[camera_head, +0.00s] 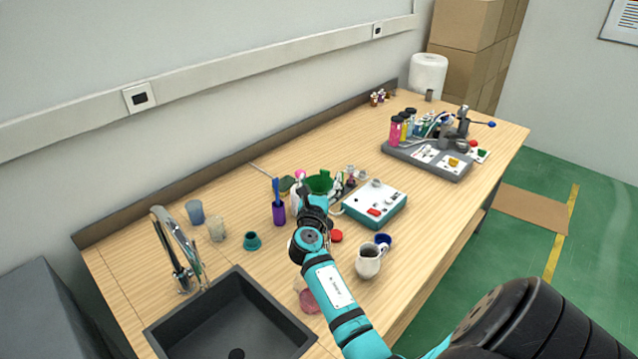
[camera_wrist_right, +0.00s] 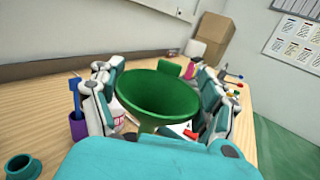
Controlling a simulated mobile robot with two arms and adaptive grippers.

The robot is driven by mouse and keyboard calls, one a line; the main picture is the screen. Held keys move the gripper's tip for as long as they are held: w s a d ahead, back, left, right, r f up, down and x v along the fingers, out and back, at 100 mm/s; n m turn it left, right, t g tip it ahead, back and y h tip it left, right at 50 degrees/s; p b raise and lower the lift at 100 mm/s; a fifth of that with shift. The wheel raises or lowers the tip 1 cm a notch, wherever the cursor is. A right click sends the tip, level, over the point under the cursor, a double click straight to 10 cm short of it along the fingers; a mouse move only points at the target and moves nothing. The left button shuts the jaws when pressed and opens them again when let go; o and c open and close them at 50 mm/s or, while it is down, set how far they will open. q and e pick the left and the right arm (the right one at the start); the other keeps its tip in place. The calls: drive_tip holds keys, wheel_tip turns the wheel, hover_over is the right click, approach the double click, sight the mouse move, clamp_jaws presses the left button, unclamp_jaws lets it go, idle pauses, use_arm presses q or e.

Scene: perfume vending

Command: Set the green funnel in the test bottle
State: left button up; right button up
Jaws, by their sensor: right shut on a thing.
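The green funnel (camera_head: 319,181) is held over the worktop with its wide mouth facing up. My right gripper (camera_head: 316,200) is shut on it. In the right wrist view the funnel (camera_wrist_right: 158,97) sits between the two fingers of my right gripper (camera_wrist_right: 160,105), and its lower part is mostly hidden. I cannot make out for certain which thing is the test bottle. A white container with red marks (camera_wrist_right: 117,112) shows partly behind one finger. My left gripper is not in view.
A white and teal device (camera_head: 374,204) stands just right of the gripper. A purple cup (camera_head: 279,214) with a blue tool is to its left. A sink (camera_head: 230,320) is at the front left.

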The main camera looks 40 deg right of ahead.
wheel_tip(320, 180, down, 2)
drive_tip(key=shift+w+d+f+b, duration=0.15)
drive_tip(key=shift+f+b, duration=0.1)
drive_tip(key=shift+b, duration=0.7)
wheel_tip(320, 180, down, 2)
drive_tip(key=shift+b, duration=1)
drive_tip(key=shift+f, duration=0.25)
drive_tip(key=shift+f+b, duration=0.7)
drive_tip(key=shift+b, duration=0.15)
drive_tip(key=shift+f+b, duration=0.8)
drive_tip(key=shift+f, duration=0.15)
use_arm(q)
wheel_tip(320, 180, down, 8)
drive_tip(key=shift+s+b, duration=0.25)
drive_tip(key=shift+b, duration=0.05)
use_arm(e)
drive_tip(key=shift+f, duration=0.4)
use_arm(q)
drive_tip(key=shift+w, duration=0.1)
use_arm(e)
drive_tip(key=o, duration=1)
drive_tip(key=shift+c, duration=0.2)
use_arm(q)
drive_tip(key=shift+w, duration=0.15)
